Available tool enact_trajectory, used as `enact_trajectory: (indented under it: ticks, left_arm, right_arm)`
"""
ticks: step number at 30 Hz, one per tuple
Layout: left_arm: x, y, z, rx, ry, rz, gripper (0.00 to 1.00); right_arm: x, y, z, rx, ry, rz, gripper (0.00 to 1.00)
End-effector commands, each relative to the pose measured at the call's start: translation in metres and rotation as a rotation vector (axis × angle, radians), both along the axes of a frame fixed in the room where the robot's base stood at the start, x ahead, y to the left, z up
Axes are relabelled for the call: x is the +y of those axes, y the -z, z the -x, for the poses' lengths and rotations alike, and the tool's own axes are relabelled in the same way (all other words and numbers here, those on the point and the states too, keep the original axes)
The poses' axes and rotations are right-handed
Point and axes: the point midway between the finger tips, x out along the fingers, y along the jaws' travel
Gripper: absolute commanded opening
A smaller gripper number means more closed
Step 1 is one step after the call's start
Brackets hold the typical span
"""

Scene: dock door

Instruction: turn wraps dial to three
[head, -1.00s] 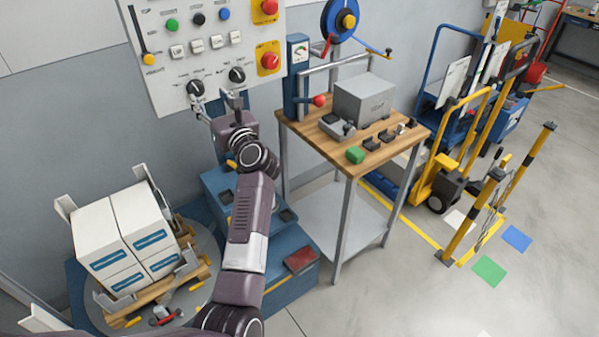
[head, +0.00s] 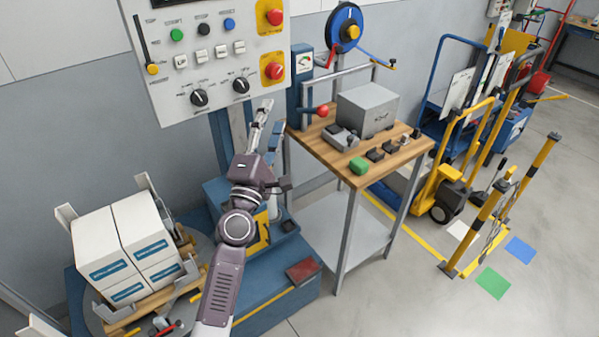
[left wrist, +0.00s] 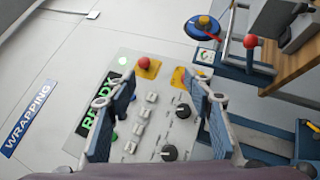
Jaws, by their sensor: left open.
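My right gripper is out of view.
The panel also carries push buttons, a yellow slider (head: 152,69) and red mushroom buttons (head: 273,71). A wooden-topped table (head: 346,172) with a grey box (head: 367,110) stands close to the right of my arm. Stacked white cartons (head: 125,240) are at lower left.

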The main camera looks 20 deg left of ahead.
Motion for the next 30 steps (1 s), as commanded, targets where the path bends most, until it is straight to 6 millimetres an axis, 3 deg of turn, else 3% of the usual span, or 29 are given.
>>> enact_trajectory:
  ticks: [6,15,21,30]
  left_arm:
    - [-0.032,0.028,0.015,0.076,0.069,-0.207,0.47]
    - [-0.064,0.069,0.036,0.173,0.15,-0.444,0.47]
    - [-0.075,0.088,0.046,0.213,0.185,-0.541,0.47]
    - [-0.078,0.095,0.05,0.228,0.197,-0.575,0.47]
  right_arm:
    - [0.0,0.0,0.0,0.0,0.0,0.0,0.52]
    - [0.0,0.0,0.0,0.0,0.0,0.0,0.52]
    - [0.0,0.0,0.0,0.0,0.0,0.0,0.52]
    - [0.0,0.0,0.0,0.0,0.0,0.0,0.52]
